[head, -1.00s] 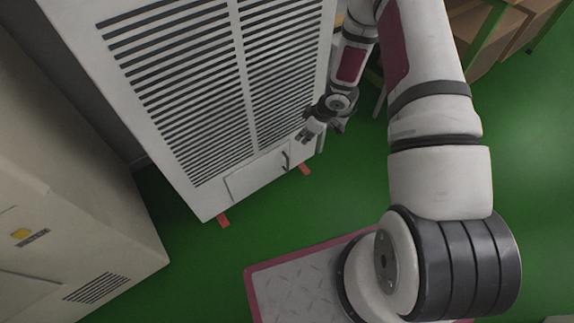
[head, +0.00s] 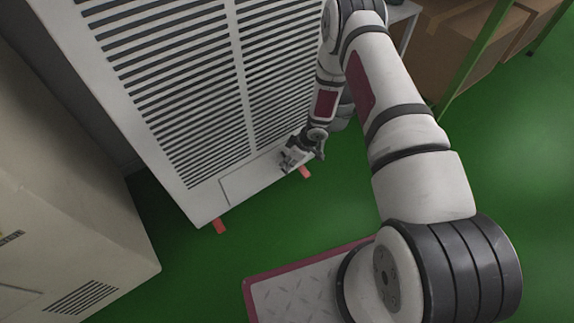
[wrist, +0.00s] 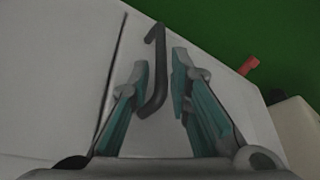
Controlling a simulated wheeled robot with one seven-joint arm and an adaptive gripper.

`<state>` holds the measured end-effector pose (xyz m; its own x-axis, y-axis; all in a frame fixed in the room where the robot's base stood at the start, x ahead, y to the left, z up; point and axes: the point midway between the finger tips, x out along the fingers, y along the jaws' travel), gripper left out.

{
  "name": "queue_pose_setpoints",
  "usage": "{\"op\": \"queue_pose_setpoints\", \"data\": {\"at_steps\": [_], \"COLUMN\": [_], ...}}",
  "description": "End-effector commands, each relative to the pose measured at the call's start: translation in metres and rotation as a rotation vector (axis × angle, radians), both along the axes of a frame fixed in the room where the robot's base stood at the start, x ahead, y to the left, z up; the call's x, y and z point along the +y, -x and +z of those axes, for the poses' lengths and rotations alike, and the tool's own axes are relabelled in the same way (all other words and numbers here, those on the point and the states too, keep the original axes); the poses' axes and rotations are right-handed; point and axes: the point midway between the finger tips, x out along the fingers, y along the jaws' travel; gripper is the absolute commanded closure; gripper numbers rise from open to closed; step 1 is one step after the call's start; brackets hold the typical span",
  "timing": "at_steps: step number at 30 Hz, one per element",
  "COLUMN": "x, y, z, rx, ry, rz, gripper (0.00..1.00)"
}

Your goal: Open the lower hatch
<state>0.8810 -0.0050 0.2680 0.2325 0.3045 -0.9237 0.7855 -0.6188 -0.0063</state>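The lower hatch (head: 240,186) is a pale panel at the bottom of the white louvred cabinet, and it looks closed. Its dark bent handle (wrist: 155,62) shows in the wrist view, between the two teal-padded fingers of my gripper (wrist: 160,80). The fingers are apart, with gaps visible beside the handle, though the left finger is close to it. In the head view my gripper (head: 290,160) is at the right end of the hatch and hides the handle there.
A beige cabinet (head: 70,230) stands at the left. Cardboard boxes (head: 450,50) on a green-framed rack are at the upper right. Green floor is clear at the right.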

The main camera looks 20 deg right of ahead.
Motion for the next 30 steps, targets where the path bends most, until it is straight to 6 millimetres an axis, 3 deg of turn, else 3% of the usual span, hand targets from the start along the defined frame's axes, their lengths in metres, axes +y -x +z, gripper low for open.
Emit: {"op": "queue_pose_setpoints", "data": {"at_steps": [4, 14, 17, 30], "x": [0.0035, 0.0046, 0.0046, 0.0042], "y": [-0.0027, -0.0038, -0.0036, 0.0], "z": [-0.0119, -0.0139, -0.0139, -0.014], "rx": [0.0, 0.0, 0.0, 0.001], "ry": [0.0, 0.0, 0.0, 0.0], "rz": [0.0, -0.001, 0.0, -0.013], "gripper": [0.82, 0.82, 1.0, 1.0]}}
